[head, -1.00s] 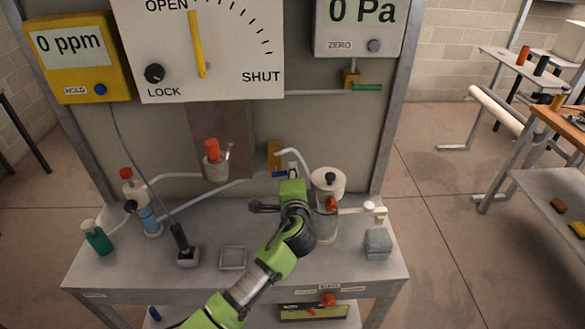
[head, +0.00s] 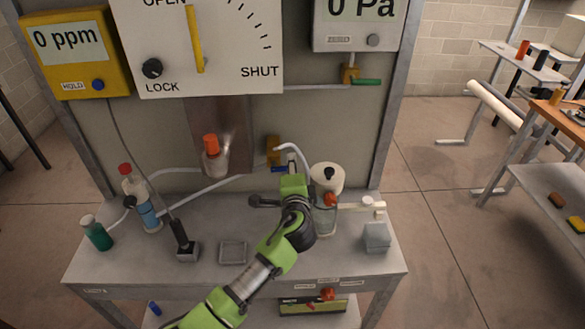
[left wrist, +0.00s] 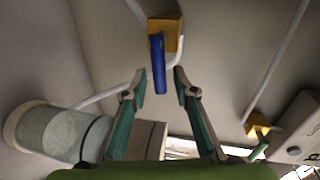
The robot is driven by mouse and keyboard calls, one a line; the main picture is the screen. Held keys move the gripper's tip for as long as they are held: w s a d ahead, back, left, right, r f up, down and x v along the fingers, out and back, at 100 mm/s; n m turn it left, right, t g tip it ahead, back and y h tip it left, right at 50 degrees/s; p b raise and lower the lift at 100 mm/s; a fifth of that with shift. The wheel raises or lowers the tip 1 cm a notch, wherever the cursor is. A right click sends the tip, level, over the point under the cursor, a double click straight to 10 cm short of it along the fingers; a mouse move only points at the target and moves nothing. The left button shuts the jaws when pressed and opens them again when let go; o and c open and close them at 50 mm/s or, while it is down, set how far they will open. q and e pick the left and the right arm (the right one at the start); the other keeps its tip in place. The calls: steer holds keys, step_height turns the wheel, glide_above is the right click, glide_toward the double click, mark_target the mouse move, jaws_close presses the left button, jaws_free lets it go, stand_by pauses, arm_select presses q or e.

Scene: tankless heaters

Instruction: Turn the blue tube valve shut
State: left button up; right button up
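The blue valve handle (left wrist: 158,65) sticks out from a brass valve body (left wrist: 165,32) in the left wrist view. In the head view the brass body (head: 273,151) shows on the back panel, with a bit of the blue handle (head: 280,169) just above my arm. My left gripper (left wrist: 160,75) is open, its two fingers on either side of the lower part of the blue handle in the picture. I cannot tell whether they touch it. In the head view my green left arm hides the fingers. My right gripper is not in view.
A clear jar with a white lid (head: 327,178) stands close right of my arm. White tubes (head: 235,181) run along the panel. A green-handled valve (head: 366,82) sits higher right. Bottles (head: 97,233) stand at the bench's left, a grey box (head: 377,237) at its right.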

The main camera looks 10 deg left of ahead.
arm_select(q)
steer(key=shift+s, duration=0.1)
steer(key=v, duration=1.1)
steer(key=shift+s+d, duration=0.2)
steer(key=shift+s, duration=0.2)
